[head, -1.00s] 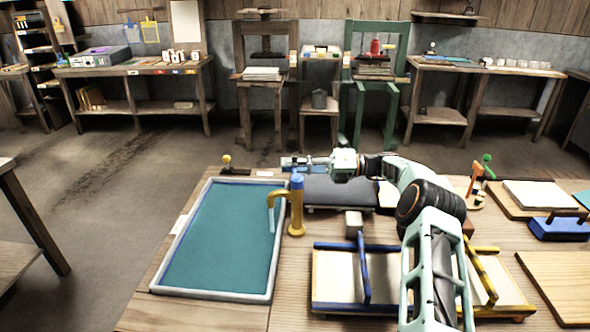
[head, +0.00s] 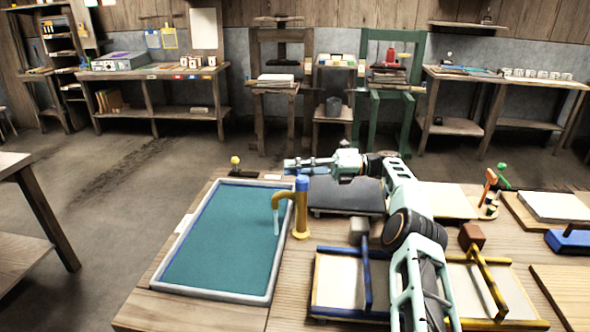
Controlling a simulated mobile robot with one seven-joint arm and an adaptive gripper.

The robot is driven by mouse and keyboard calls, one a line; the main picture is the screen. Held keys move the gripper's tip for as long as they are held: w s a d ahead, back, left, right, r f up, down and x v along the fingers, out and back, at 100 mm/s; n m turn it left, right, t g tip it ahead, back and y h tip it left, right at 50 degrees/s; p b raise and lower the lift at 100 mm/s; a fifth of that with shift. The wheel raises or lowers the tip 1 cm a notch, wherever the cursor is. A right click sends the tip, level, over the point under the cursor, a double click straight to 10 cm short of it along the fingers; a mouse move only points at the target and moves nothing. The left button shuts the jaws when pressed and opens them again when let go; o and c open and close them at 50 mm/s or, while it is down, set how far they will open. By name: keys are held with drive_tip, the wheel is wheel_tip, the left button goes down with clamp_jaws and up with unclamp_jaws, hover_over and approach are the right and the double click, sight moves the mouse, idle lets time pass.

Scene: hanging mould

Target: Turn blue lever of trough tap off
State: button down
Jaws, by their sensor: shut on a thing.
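The trough tap (head: 301,213) is a yellow post with a blue collar at its top, standing at the right rim of the trough (head: 176,237). Its yellow spout curves left over the teal basin, and a thin pale-blue stream (head: 276,222) hangs below it. My gripper (head: 292,165) reaches in from the right, just above the tap top. It is shut on a blue piece at its tips, which looks like the blue lever (head: 288,164). The fingers hide part of it, so its exact angle is unclear.
A dark pad (head: 345,196) lies under my forearm. A small yellow-knobbed fixture (head: 236,163) stands behind the trough. Framed moulds with blue (head: 366,275) and yellow (head: 488,281) bars fill the table front. Open floor lies left of the table.

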idle(0.3)
drive_tip(key=c, duration=1.7)
unclamp_jaws()
drive_tip(key=shift+o, duration=0.2)
drive_tip(key=shift+r, duration=0.1)
wheel_tip(320, 180, up, 9)
drive_tip(key=shift+s+a+f, duration=0.1)
drive_tip(key=shift+s, duration=0.05)
drive_tip(key=shift+w+r, duration=0.2)
drive_tip(key=shift+r, duration=0.05)
drive_tip(key=shift+s+r, duration=0.1)
drive_tip(key=shift+r, duration=0.2)
